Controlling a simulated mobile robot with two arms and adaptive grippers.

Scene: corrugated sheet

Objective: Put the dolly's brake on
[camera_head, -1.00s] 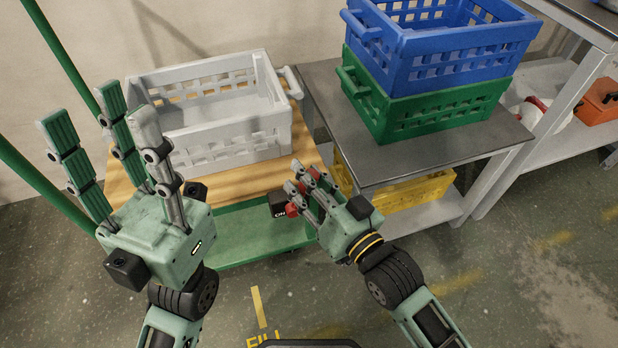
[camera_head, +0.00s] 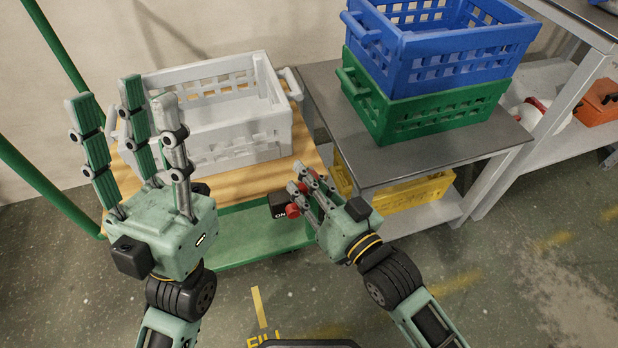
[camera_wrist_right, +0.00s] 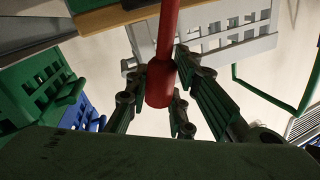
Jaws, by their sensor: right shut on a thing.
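The dolly has a wooden deck (camera_head: 312,158) and a green lower shelf (camera_head: 245,238). A black brake box marked "ON" (camera_head: 279,206) sits at its near right side. The red brake lever (camera_head: 293,211) is beside the box and partly hidden by fingers. My right gripper (camera_head: 304,178) is shut around the red lever; in the right wrist view the red handle (camera_wrist_right: 160,85) stands between the fingers. My left gripper (camera_head: 122,98) is open and empty, its fingers pointing up in front of the dolly's left side.
A light grey crate (camera_head: 240,140) stands on the deck. To the right, a blue crate (camera_head: 455,60) is stacked on a green crate (camera_head: 440,112) on a grey table (camera_head: 420,150). A yellow crate (camera_head: 415,193) is beneath it. The floor in front is clear.

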